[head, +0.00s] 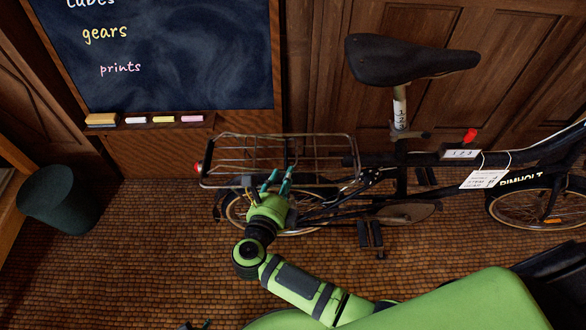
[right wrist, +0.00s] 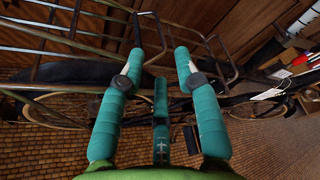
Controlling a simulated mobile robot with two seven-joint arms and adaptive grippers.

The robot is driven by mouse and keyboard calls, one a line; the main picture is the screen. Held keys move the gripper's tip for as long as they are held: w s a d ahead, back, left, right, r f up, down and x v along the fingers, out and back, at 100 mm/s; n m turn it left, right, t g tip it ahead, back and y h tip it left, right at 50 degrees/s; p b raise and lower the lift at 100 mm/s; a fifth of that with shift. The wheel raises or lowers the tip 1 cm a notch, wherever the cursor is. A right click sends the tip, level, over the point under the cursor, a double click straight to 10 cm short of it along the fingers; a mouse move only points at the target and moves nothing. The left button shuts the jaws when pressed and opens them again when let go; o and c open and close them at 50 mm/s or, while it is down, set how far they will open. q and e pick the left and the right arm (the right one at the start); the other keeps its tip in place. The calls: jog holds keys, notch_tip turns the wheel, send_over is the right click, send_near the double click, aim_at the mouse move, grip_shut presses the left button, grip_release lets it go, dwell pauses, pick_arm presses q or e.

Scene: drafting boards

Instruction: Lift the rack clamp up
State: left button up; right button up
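The bicycle's rear rack (head: 309,137) is a dark wire frame over the back wheel, below the chalkboard. My right gripper (head: 277,180) is at the rack's near side with its teal fingers pointing up at it. In the right wrist view the fingers of this gripper (right wrist: 157,58) are spread apart with nothing gripped. Thin dark bars of the rack (right wrist: 75,22) pass just beyond the fingertips. I cannot clearly tell the rack clamp from these bars. Only small dark tips, perhaps of my left gripper (head: 196,325), show at the bottom edge of the head view.
The bicycle's saddle (head: 410,62) stands right of the rack, and a paper tag (head: 484,179) hangs from the frame. A chalkboard (head: 170,60) with a chalk ledge (head: 150,128) is behind. A dark bin (head: 60,200) stands at the left. The brick-patterned floor in front is largely clear.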

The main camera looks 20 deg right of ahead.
aim_at(294, 166)
jog(key=shift+m, duration=0.3)
jog(key=x, duration=0.7)
jog(key=shift+s+d+f, duration=0.3)
jog(key=shift+s+d, duration=0.05)
jog(key=shift+s, duration=0.05)
grip_shut()
